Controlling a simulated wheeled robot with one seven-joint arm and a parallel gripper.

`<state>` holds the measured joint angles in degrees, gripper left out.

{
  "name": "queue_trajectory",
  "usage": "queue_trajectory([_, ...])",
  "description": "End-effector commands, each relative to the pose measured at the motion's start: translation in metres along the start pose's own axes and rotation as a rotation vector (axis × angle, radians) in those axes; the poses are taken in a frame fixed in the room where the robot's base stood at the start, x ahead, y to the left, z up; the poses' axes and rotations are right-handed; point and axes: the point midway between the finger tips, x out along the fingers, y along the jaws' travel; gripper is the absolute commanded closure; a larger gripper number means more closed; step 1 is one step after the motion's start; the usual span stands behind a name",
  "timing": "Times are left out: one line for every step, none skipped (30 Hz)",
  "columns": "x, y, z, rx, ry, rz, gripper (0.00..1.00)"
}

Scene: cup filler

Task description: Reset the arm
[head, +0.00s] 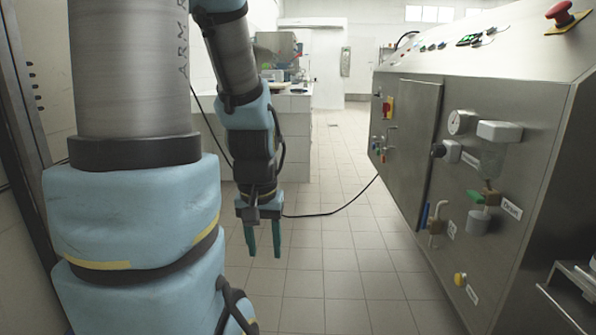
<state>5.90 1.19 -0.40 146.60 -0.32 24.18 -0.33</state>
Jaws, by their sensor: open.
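My arm hangs in the left half of the head view, with pale blue padded joints and grey links. My gripper (263,240) is at its lower end and points down over the tiled floor. Its two teal fingers are apart, with nothing between them. It is clear of the machine on the right and touches nothing that I can see.
A steel machine (524,105) with a red stop button (562,13), gauge (461,122), green-handled valve (476,197) and yellow knob (460,279) fills the right side. A white counter (296,130) stands behind my gripper. A black cable (345,207) crosses the floor.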

Motion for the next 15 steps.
queue_trajectory([-0.014, -0.002, 0.002, 0.004, -0.004, -0.003, 0.51])
queue_trajectory([-0.021, -0.001, -0.001, 0.003, -0.002, -0.002, 0.51])
queue_trajectory([-0.029, -0.001, -0.002, 0.003, -0.002, -0.002, 0.51])
queue_trajectory([-0.035, -0.001, -0.003, 0.002, -0.002, -0.002, 0.51])
queue_trajectory([-0.040, -0.001, -0.004, 0.002, -0.002, -0.002, 0.51])
queue_trajectory([-0.049, -0.001, -0.005, 0.002, -0.002, -0.001, 0.51])
queue_trajectory([-0.054, -0.001, -0.006, 0.002, -0.002, -0.001, 0.51])
queue_trajectory([-0.062, -0.001, -0.007, 0.002, -0.002, -0.001, 0.51])
queue_trajectory([-0.071, 0.000, -0.009, 0.001, -0.002, -0.001, 0.51])
queue_trajectory([-0.079, 0.000, -0.010, 0.001, -0.002, -0.001, 0.51])
queue_trajectory([-0.087, 0.000, -0.011, 0.001, -0.002, -0.001, 0.51])
queue_trajectory([-0.099, 0.000, -0.013, 0.001, -0.001, -0.001, 0.51])
queue_trajectory([-0.108, 0.000, -0.014, 0.001, -0.001, -0.001, 0.51])
queue_trajectory([-0.118, 0.000, -0.016, 0.001, -0.001, -0.001, 0.51])
queue_trajectory([-0.131, 0.000, -0.018, 0.001, -0.001, -0.001, 0.51])
